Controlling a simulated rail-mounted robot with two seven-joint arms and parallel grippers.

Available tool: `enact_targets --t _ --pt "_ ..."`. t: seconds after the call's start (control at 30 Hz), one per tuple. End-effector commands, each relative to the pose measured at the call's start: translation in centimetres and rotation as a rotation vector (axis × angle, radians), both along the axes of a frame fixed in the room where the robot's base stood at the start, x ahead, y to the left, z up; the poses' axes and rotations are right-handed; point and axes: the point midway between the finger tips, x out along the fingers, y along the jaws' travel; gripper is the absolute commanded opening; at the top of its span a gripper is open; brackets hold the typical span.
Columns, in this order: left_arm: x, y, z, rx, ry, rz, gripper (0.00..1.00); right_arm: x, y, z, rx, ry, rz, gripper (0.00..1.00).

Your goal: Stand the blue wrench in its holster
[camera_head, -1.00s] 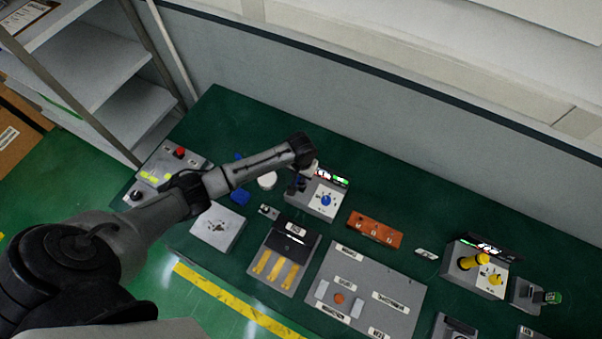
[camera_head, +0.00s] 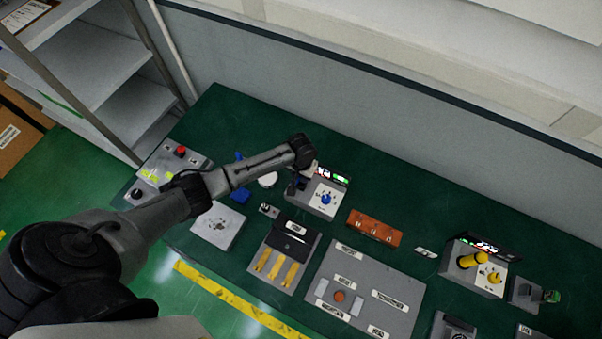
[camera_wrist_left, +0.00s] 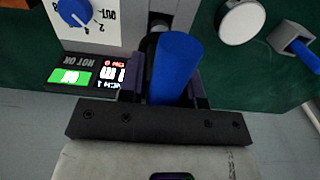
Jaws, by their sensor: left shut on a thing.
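The blue wrench shows as a thick blue handle (camera_wrist_left: 176,66) in the left wrist view, end towards the camera. My left gripper (camera_wrist_left: 166,88) is shut on it, one dark finger on each side. In the head view my left gripper (camera_head: 303,178) is over the left part of the grey station (camera_head: 318,212) with the blue knob (camera_head: 326,199) and lit display (camera_head: 333,178). The wrench's lower end and the holster are mostly hidden beneath the handle and gripper; I cannot tell how far it is seated. My right gripper is not in view.
A white round piece (camera_head: 267,180) and a blue-handled item (camera_head: 240,195) are left of the station. An orange block (camera_head: 374,228) lies to its right. A station with a yellow handle (camera_head: 472,260) stands farther right. The green tabletop behind is clear.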

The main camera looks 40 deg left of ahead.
Motion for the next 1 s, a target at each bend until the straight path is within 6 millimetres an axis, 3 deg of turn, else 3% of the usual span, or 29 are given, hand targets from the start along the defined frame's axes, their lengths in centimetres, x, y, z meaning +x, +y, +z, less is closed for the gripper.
enact_targets --t 1.0 --pt "0.1 0.0 -4.6 0.001 -0.002 0.0 0.03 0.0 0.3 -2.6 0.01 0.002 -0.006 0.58"
